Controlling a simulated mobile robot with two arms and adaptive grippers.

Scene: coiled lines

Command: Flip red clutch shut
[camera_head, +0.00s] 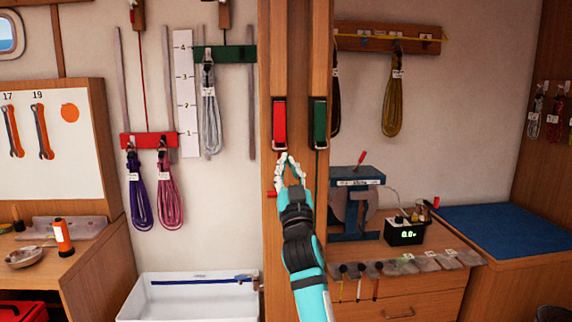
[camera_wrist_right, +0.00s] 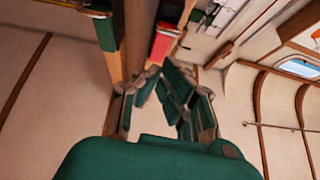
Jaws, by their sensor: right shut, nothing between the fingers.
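The red clutch (camera_head: 280,124) is on the left part of the wooden post, its red lever upright in a dark frame. I cannot tell from this whether it is open or shut. It also shows in the right wrist view (camera_wrist_right: 164,42), just beyond my fingertips. My right gripper (camera_head: 288,158) is shut and empty, just below the red clutch. Its fingers show in the wrist view (camera_wrist_right: 160,67). Whether they touch the clutch is unclear. The green clutch (camera_head: 319,123) is beside the red one and also shows in the wrist view (camera_wrist_right: 105,32). My left gripper is not in view.
A small red peg (camera_head: 271,193) sticks out from the post's left side, below the clutch. A blue machine (camera_head: 356,205) stands on the right-hand bench. A white tub (camera_head: 190,296) is at lower left. Coiled lines hang from the red rack (camera_head: 149,140).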

